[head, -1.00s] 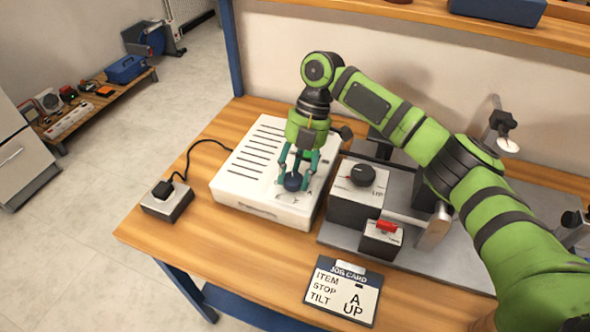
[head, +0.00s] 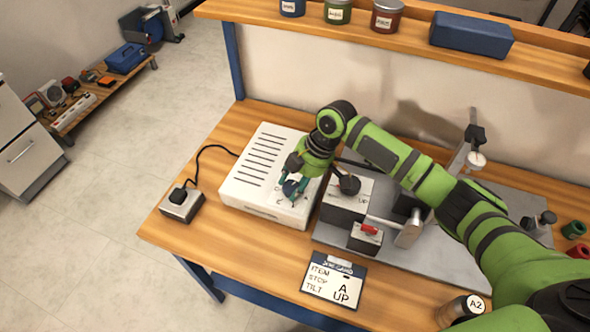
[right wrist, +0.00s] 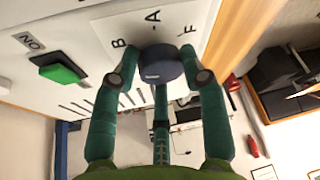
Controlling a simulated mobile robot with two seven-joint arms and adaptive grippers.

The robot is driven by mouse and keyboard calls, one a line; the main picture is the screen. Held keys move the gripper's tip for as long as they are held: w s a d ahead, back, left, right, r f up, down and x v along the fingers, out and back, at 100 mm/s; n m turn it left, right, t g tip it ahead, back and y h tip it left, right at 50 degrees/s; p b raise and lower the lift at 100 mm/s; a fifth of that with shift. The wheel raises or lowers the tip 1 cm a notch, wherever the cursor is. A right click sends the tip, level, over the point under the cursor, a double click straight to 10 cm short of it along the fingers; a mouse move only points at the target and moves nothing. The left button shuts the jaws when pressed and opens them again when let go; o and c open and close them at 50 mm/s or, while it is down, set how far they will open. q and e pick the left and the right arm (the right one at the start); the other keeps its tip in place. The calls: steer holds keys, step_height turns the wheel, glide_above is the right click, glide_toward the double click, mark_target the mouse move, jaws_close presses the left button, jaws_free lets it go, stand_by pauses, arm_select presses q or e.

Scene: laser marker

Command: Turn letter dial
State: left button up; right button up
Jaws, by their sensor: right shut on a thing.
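The letter dial, a dark blue-grey round knob (right wrist: 161,65), sits on the face of the white box (head: 262,163). The letters B, A and F show around it in the right wrist view, with A just above the knob there. My right gripper (head: 290,189) is shut on the dial with its teal fingers around the knob; the fingers also show in the right wrist view (right wrist: 161,78). The fingers hide part of the dial face. The job card (head: 333,282) reads ITEM, STOP, TILT, with A and UP. My left gripper is not in view.
A black knob (head: 349,184) marked UP and a red switch (head: 370,230) stand just right of the white box. A green button (right wrist: 62,68) labelled ON is on the box. A power socket block (head: 181,205) sits at left. The table front is partly clear.

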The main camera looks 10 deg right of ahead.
steer(key=m+t+p, duration=0.1)
steer(key=m+p, duration=0.1)
steer(key=p, duration=0.1)
steer(key=m+t+h+p, duration=0.1)
steer(key=m+p, duration=0.2)
steer(key=a+m+p, duration=0.1)
steer(key=m+p, duration=0.2)
steer(key=p, duration=0.1)
steer(key=shift+s+r+t, duration=0.3)
steer(key=shift+r+t, duration=0.1)
steer(key=shift+m+h+p, duration=0.35)
steer(key=shift+m+h, duration=0.05)
steer(key=shift+m, duration=0.2)
steer(key=shift+f+m+t+h+p, duration=0.15)
steer(key=shift+m+t+h+p, duration=0.2)
steer(key=shift+m, duration=0.85)
steer(key=shift+w+a+m+h, duration=0.15)
steer(key=shift+m+h, duration=0.3)
steer(key=shift+m, duration=0.75)
steer(key=shift+w+m+t, duration=0.1)
steer(key=shift+m+t, duration=0.2)
steer(key=shift+t, duration=0.05)
steer(key=o, duration=1)
steer(key=shift+o, duration=0.6)
